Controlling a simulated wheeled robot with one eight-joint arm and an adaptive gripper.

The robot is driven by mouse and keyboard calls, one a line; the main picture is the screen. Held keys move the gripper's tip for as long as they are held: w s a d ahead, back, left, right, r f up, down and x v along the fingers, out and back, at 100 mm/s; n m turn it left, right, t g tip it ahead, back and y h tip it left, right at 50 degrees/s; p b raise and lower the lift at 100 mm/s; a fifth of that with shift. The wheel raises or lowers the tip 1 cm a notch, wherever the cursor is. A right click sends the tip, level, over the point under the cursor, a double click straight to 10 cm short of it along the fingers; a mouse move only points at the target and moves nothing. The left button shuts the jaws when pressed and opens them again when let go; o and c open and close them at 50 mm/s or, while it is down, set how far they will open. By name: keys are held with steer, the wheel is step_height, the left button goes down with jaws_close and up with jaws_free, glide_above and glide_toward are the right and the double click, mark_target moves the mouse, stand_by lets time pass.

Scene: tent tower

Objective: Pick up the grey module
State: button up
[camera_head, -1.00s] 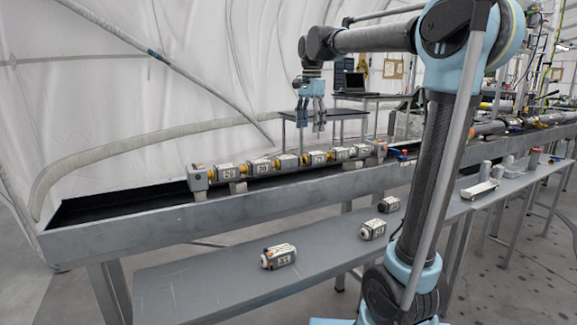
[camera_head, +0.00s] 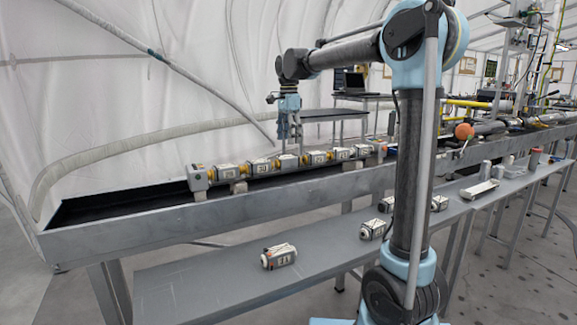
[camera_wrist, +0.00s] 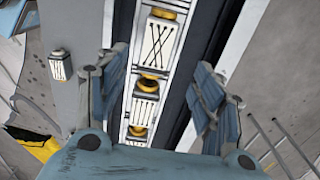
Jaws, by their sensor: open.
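A row of modules with white label panels, grey bodies and yellow joints lies along the long grey trough (camera_head: 130,228). One greyer module (camera_head: 287,163) sits mid-row between white-panelled ones; I cannot tell for sure that it is the grey module. My gripper (camera_head: 290,137) hangs above the row near it, fingers pointing down. In the wrist view my gripper (camera_wrist: 160,88) is open, its fingers apart on either side of the row. A white-panelled module (camera_wrist: 157,42) and its yellow joints show between them, below. Nothing is held.
Several loose modules, one at the front (camera_head: 279,256), lie on the lower grey bench (camera_head: 200,290). An orange ball (camera_head: 464,131) stands by the trough at right. A dark table with a laptop (camera_head: 351,82) is behind. The trough's left end is empty.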

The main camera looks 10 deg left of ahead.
mark_target(288, 156)
step_height(288, 156, down, 4)
steer(key=shift+r, duration=0.2)
steer(key=shift+s+f, duration=0.2)
steer(key=shift+f, duration=1.15)
steer(key=shift+s+f, duration=0.15)
steer(key=shift+f, duration=1.15)
jaws_close()
